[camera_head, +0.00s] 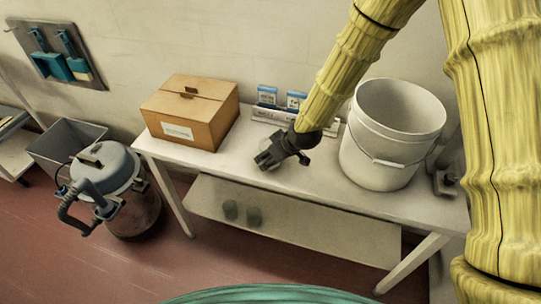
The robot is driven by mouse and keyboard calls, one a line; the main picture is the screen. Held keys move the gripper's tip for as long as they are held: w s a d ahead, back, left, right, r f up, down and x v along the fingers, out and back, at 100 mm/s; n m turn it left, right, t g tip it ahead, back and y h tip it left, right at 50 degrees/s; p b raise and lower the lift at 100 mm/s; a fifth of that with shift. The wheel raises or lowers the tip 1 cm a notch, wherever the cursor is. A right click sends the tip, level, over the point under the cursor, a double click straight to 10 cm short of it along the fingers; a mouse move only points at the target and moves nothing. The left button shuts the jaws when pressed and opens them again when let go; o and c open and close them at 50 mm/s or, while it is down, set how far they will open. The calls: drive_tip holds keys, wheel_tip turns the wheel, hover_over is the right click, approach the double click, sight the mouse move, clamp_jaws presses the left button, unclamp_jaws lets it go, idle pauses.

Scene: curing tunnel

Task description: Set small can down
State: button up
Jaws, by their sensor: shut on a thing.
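My gripper (266,160), dark grey at the end of my yellow-sleeved arm, is low over the white table (215,165), left of the white bucket. It is shut on the small can, but the can is hardly distinguishable between the dark fingers. I cannot tell whether the can touches the tabletop.
A cardboard box (190,112) stands left on the table, and a large white bucket (392,135) stands right. A holder with blue-and-white packets (268,97) is behind my gripper. Two small dark containers (242,213) sit on the lower shelf. A vacuum cleaner (110,180) stands left.

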drive_tip(key=shift+f, duration=0.1)
drive_tip(key=o, duration=1.3)
drive_tip(key=shift+c, duration=0.2)
drive_tip(key=b+v, duration=0.1)
drive_tip(key=v, duration=1.1)
